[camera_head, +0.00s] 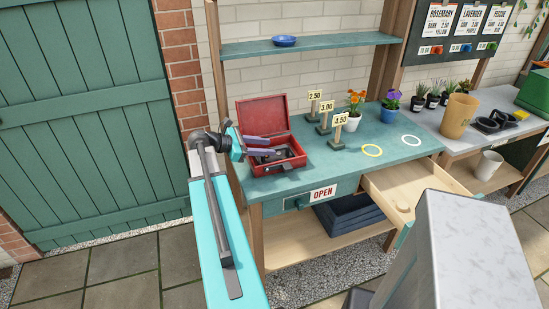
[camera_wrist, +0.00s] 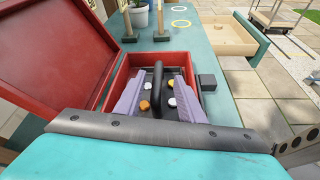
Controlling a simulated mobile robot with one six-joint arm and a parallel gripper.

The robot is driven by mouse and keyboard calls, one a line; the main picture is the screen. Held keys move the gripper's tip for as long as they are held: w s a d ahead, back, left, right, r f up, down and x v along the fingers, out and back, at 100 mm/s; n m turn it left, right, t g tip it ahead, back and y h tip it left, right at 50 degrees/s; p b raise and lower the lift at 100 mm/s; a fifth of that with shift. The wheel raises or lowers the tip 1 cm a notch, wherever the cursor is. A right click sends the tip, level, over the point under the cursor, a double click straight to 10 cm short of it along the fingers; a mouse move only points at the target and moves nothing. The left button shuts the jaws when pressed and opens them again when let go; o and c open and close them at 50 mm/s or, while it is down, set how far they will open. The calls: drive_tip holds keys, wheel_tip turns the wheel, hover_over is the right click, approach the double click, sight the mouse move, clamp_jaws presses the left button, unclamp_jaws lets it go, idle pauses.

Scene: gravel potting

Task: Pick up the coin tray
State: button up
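The coin tray (camera_wrist: 172,110) is dark, with a raised black handle (camera_wrist: 154,86) and several orange and white coins in it. It sits inside the red cash box (camera_head: 294,161), whose lid (camera_head: 263,115) stands open at the back. In the head view the tray is partly hidden by my gripper. My gripper (camera_wrist: 158,92) is open, reaching down into the box. Its two pale purple fingers are on either side of the handle, with gaps visible between them and it. Whether either finger touches the tray is unclear.
The green counter (camera_head: 330,165) holds price signs (camera_head: 326,115) and potted flowers (camera_head: 354,120) right of the box. An open wooden drawer (camera_head: 405,190) juts out at the front right. A shelf with a blue dish (camera_head: 283,41) is above. Counter space just right of the box is clear.

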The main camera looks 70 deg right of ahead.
sight(275, 148)
drive_tip(key=shift+p+x, duration=0.9)
drive_tip(key=shift+x, duration=1.7)
drive_tip(key=shift+w, duration=0.15)
clamp_jaws()
